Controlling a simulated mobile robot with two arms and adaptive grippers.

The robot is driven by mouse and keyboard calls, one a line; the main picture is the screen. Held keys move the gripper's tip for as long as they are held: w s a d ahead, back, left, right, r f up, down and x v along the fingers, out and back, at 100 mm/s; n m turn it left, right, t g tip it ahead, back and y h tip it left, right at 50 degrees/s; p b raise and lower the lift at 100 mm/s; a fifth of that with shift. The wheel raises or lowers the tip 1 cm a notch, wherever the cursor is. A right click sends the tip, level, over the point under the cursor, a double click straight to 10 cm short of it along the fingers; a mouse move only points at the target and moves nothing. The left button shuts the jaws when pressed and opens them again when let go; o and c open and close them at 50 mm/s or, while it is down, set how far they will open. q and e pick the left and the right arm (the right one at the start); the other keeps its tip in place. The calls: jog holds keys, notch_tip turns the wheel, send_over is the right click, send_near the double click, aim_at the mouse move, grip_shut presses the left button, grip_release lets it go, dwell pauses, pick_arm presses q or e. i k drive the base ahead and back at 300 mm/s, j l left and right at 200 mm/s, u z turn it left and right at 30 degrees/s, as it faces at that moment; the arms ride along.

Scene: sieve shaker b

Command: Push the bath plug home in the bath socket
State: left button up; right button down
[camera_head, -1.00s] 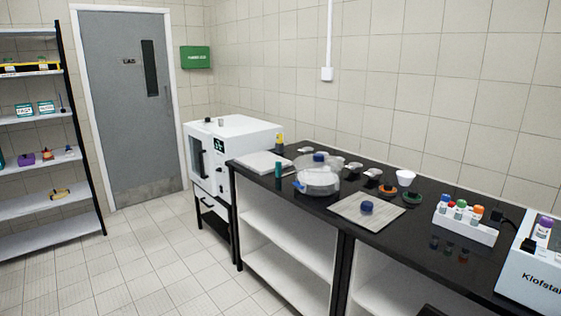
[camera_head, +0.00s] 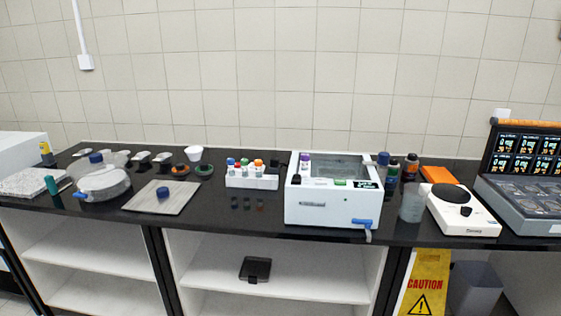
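A white box-shaped water bath (camera_head: 333,208) with a clear lidded top stands on the black bench in the middle of the view. A blue tap (camera_head: 362,222) sticks out at its lower front right. A small black piece (camera_head: 296,180) is at the bath's top left front edge. Another small dark piece (camera_head: 281,159) lies just left of the bath, behind the tube rack. I cannot tell which dark piece, if either, is the bath plug or its socket. Neither of my grippers is in view.
A white rack of coloured-cap tubes (camera_head: 251,180) stands left of the bath. Bottles (camera_head: 410,167), a clear beaker (camera_head: 412,203) and a white hotplate-like device (camera_head: 462,211) stand right. A yellow caution sign (camera_head: 426,281) stands below. Bare bench (camera_head: 218,217) lies in front of the rack.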

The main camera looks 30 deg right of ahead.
aim_at(275, 161)
jog(key=z, duration=1.05)
